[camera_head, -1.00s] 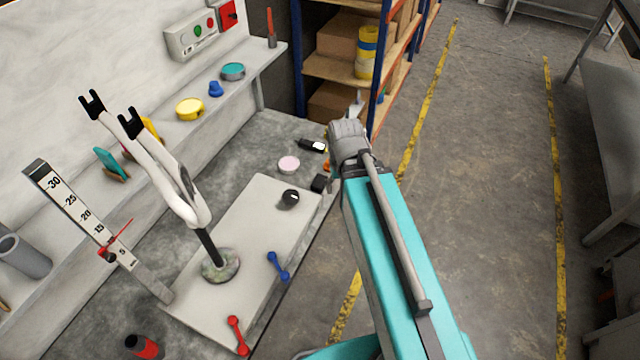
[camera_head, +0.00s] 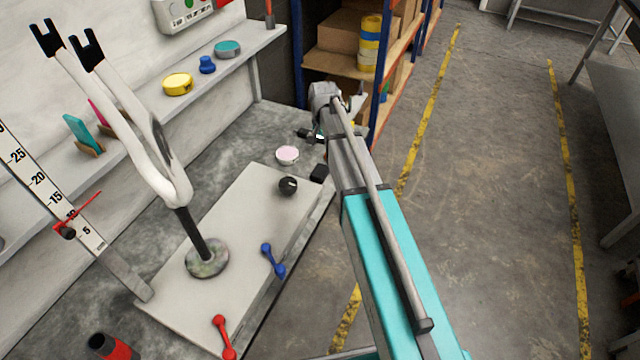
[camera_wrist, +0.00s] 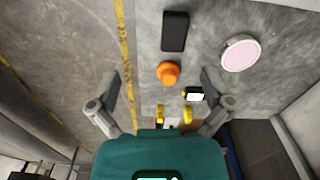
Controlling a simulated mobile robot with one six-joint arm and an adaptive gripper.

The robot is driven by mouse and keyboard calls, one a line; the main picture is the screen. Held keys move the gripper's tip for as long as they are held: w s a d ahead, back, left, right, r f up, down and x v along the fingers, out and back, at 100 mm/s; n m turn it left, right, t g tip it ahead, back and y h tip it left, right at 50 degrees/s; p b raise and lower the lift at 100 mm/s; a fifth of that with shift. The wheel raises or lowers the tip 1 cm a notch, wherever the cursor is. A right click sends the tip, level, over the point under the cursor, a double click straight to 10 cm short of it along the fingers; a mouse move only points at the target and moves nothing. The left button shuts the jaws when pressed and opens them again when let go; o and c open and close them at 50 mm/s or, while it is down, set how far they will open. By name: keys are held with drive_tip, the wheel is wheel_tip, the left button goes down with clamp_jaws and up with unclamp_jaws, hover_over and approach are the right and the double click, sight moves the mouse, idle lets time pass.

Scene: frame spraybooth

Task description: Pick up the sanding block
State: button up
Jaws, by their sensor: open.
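A black rectangular block (camera_head: 318,173) lies on the grey bench near its right edge; it also shows at the top of the wrist view (camera_wrist: 175,31). It may be the sanding block, but I cannot tell for certain. My gripper (camera_wrist: 162,98) is open, its two fingers wide apart above the bench edge, with the black block beyond the fingertips. In the head view my gripper (camera_head: 338,98) is beyond the block, partly covered by my arm. An orange knob-shaped thing (camera_wrist: 168,73) lies between the block and my gripper.
A small black item with a white face (camera_wrist: 194,95) is close to the right finger. A pink disc (camera_head: 288,155) lies left of the block. A frame on a stand (camera_head: 207,258) rises from a pale plate (camera_head: 250,220). Blue-posted shelving (camera_head: 381,75) stands behind my gripper.

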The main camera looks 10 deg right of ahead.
drive_tip(key=m+b, duration=0.1)
drive_tip(key=b, duration=0.1)
hover_over(320, 170)
wheel_tip(320, 170, down, 4)
drive_tip(key=r, duration=0.1)
drive_tip(key=shift+f, duration=0.2)
drive_tip(key=shift+f, duration=0.1)
wheel_tip(320, 170, down, 8)
drive_tip(key=b, duration=0.8)
drive_tip(key=shift+f+b, duration=0.2)
drive_tip(key=shift+b, duration=0.2)
drive_tip(key=shift+f, duration=0.15)
drive_tip(key=shift+f+b, duration=2.45)
drive_tip(key=shift+b, duration=0.15)
drive_tip(key=c, duration=1.1)
drive_tip(key=shift+r, duration=0.2)
drive_tip(key=shift+c, duration=0.2)
